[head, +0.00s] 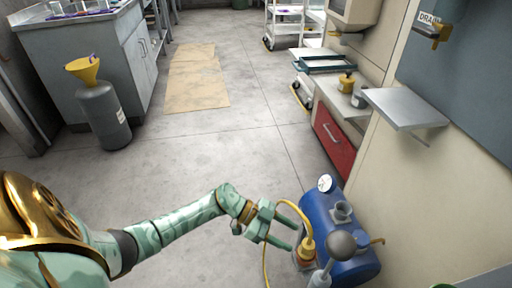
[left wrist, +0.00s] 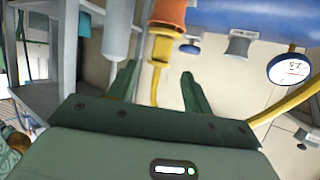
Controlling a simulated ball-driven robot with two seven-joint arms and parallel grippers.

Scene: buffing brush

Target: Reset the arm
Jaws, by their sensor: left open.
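My left gripper (head: 291,236) is open, at the left side of a blue tank (head: 352,262) low in the head view. In the left wrist view its two green fingers (left wrist: 157,75) stand apart. A yellow hose (left wrist: 156,85) and an orange and yellow fitting (left wrist: 163,42) show between and beyond them; I cannot tell if the fingers touch either. In the head view the yellow fitting (head: 307,248) sits by the tank, just right of the fingers. No buffing brush can be made out. My right gripper is not in view.
The tank carries a round white gauge (head: 325,183) and stands beside a grey ball-topped lever (head: 342,244). A metal shelf (head: 405,108) juts from the wall at right. A grey canister with a yellow funnel (head: 103,115) stands at left.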

